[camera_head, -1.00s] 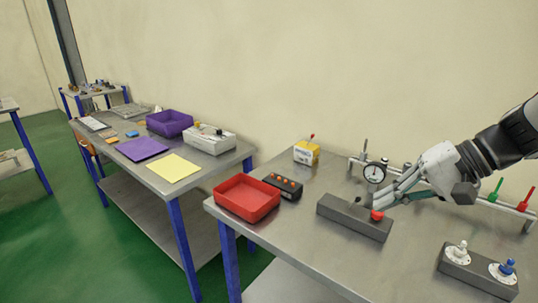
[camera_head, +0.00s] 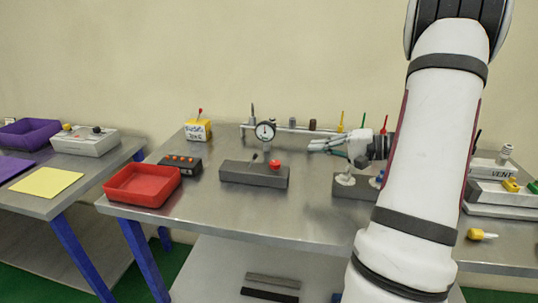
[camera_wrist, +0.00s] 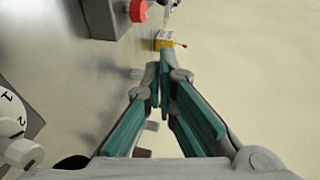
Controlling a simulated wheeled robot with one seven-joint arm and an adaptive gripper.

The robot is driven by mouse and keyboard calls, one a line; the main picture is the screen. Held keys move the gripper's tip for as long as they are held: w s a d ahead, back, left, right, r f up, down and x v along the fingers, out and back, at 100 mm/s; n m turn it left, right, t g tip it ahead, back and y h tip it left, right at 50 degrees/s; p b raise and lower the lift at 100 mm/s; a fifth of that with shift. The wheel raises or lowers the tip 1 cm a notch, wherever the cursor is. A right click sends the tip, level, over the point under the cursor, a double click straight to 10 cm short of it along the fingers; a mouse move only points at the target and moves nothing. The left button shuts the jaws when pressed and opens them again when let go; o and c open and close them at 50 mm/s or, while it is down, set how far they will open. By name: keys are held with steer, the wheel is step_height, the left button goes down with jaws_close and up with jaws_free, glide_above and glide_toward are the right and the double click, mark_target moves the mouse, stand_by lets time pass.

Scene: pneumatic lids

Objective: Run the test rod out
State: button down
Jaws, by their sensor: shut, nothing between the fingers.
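A dark grey box (camera_head: 255,174) with a red knob (camera_head: 274,164) and a small black lever (camera_head: 254,156) stands on the steel table. A round dial gauge (camera_head: 265,131) stands just behind it. My gripper (camera_head: 314,146) is to the right of the box, above the table, empty, with its fingers together. In the wrist view the teal finger pads (camera_wrist: 163,85) converge, with the red knob (camera_wrist: 138,10) beyond them, apart from the fingers. I cannot tell which part is the test rod. My arm hides part of the table's right side.
A rail (camera_head: 290,129) with upright coloured pins runs along the back. A red tray (camera_head: 143,186), a black box with orange buttons (camera_head: 180,164) and a yellow block (camera_head: 197,130) stand left. A grey box with dials (camera_head: 350,187) is close below my gripper. The table's front middle is clear.

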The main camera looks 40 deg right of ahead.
steer(key=shift+w+a, duration=0.1)
steer(key=x, duration=0.9)
steer(key=shift+w+a+f, duration=0.1)
steer(key=shift+w, duration=0.15)
steer(key=a, duration=0.2)
steer(key=w+a, duration=0.1)
steer(key=shift+w+f, duration=0.1)
steer(key=shift+f, duration=0.2)
steer(key=shift+w+a+f, duration=0.1)
steer(key=shift+w+a, duration=0.05)
steer(key=shift+a, duration=0.25)
steer(key=shift+w+a+r, duration=0.1)
steer(key=shift+r, duration=0.1)
